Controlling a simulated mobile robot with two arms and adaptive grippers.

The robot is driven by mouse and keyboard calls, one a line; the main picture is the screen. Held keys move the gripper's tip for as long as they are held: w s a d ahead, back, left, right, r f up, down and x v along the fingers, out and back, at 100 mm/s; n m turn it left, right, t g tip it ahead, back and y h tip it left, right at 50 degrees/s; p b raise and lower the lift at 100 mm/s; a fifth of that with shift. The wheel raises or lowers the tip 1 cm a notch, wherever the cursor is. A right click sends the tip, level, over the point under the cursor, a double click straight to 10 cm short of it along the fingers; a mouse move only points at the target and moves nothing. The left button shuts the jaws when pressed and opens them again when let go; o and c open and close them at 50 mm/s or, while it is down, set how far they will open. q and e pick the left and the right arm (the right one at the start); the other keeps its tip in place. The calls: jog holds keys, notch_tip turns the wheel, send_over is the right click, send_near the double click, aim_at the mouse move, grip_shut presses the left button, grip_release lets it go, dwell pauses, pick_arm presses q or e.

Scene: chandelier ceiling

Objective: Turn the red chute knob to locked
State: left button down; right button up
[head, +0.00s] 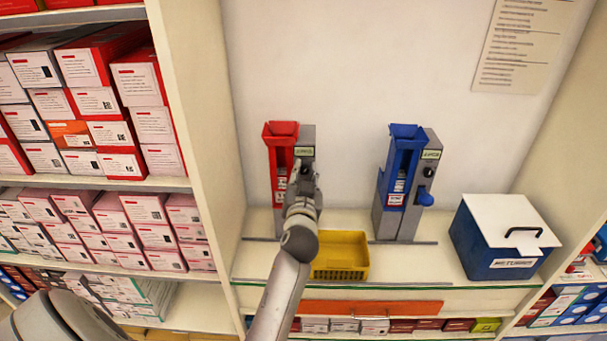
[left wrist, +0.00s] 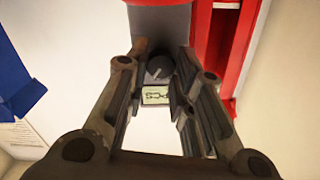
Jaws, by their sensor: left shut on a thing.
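The red chute (head: 278,165) stands on the shelf counter, with a grey panel (head: 308,136) on its right side. The panel carries a small greenish label, which also shows in the left wrist view (left wrist: 155,96). My left gripper (head: 304,174) reaches up to this panel and covers most of it. In the left wrist view my left gripper (left wrist: 161,58) has its fingers on both sides of the dark round knob (left wrist: 158,71) and is shut on it. The knob's exact angle is hard to tell. My right gripper is in neither view.
A blue chute (head: 405,150) with its own knobs stands to the right. A yellow basket (head: 340,256) sits in front of the red chute, beside my forearm. A blue box with a white lid (head: 505,220) stands far right. Shelves of boxes (head: 95,100) fill the left.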

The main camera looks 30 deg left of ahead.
pick_arm(q)
jog(key=m+p, duration=0.1)
jog(key=m, duration=0.4)
jog(key=shift+r+m, duration=0.1)
jog(key=shift+m, duration=0.2)
jog(key=m+p, duration=0.1)
jog(key=m, duration=0.3)
jog(key=shift+d+m, duration=0.1)
jog(key=shift+m, duration=0.2)
jog(key=shift+w+m, duration=0.1)
jog(key=shift+m, duration=0.2)
jog(key=c, duration=1.3)
grip_release()
jog(key=shift+f, duration=0.2)
jog(key=shift+o, duration=0.2)
